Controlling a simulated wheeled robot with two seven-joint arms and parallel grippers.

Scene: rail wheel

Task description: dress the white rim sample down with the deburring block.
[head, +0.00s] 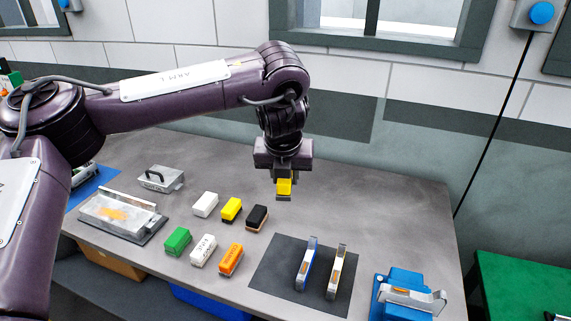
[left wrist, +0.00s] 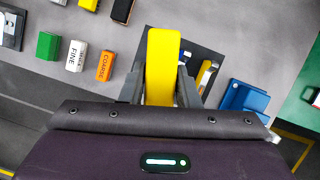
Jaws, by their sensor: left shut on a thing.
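My left gripper (head: 284,180) is shut on a yellow block (head: 284,187) and holds it in the air above the table. In the left wrist view the yellow block (left wrist: 163,65) stands out between the fingers (left wrist: 160,88). A third, pale rim piece (head: 410,296) sits in a blue fixture (head: 392,284) at the table's right front. No label on the held block is readable. My right gripper is not in view.
Several blocks stand left of the mat: white (head: 205,204), yellow (head: 231,209), black (head: 257,217), green (head: 178,241), FINE (head: 203,250) and orange COARSE (head: 231,259). A grey tray (head: 120,218) and handled metal block (head: 160,179) lie farther left. The table's back right is clear.

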